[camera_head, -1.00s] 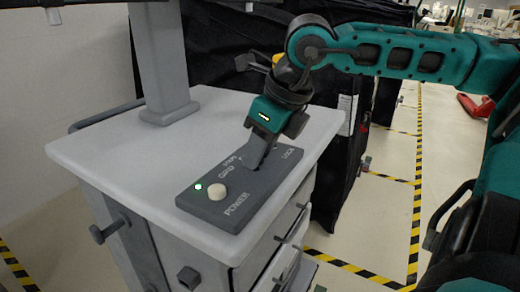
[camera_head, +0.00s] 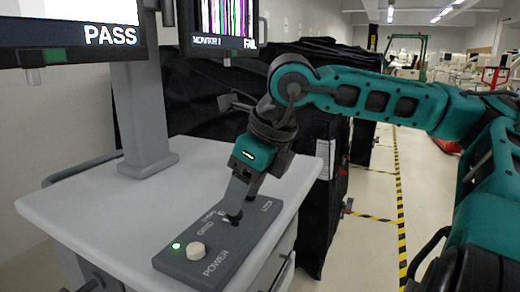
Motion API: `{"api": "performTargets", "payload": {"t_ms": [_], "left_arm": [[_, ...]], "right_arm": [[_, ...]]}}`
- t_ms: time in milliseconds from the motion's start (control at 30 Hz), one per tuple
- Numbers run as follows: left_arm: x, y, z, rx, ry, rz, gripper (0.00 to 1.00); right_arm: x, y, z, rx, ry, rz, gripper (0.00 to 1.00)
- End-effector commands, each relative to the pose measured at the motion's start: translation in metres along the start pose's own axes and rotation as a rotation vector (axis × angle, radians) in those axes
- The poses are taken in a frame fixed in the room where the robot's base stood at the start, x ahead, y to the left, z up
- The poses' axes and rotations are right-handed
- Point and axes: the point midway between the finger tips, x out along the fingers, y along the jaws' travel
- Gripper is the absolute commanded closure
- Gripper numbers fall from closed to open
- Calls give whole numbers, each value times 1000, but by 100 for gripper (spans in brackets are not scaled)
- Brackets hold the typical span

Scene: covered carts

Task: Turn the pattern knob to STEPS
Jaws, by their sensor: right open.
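A dark grey control panel (camera_head: 181,265) lies on the light grey cart top. It has a cream round button (camera_head: 196,251) by the POWER label and a lit green lamp (camera_head: 177,246). Small white labels, including LOCK, are printed toward its far end; most are too small or covered to read surely. My right gripper (camera_head: 233,212) points down at the panel's far half, open, fingertips close to its surface. The pattern knob is hidden behind or between the fingers, so its setting cannot be told. My left gripper is not in view.
The cart top (camera_head: 95,205) is clear left of the panel. A grey post (camera_head: 142,110) rises behind it, with one monitor showing PASS (camera_head: 70,30) and another showing coloured bars and FAIL (camera_head: 219,25). Black covered carts (camera_head: 310,190) stand beyond; a taped aisle lies right.

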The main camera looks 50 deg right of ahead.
Motion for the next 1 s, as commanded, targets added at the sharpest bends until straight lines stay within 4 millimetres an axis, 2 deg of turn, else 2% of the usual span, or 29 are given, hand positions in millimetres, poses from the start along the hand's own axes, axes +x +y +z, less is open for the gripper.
{"api": "performTargets", "payload": {"t_ms": [33,200,400,600,1000], "left_arm": [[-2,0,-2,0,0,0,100],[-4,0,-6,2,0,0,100],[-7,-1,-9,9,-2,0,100],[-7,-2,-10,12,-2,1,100],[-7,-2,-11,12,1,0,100]], "right_arm": [[-14,0,2,0,-8,-3,43],[-51,0,2,0,-8,-2,43],[-84,-1,1,1,-5,-3,43],[-96,0,0,0,-2,-2,43],[-96,0,0,0,-1,-1,43]]}}
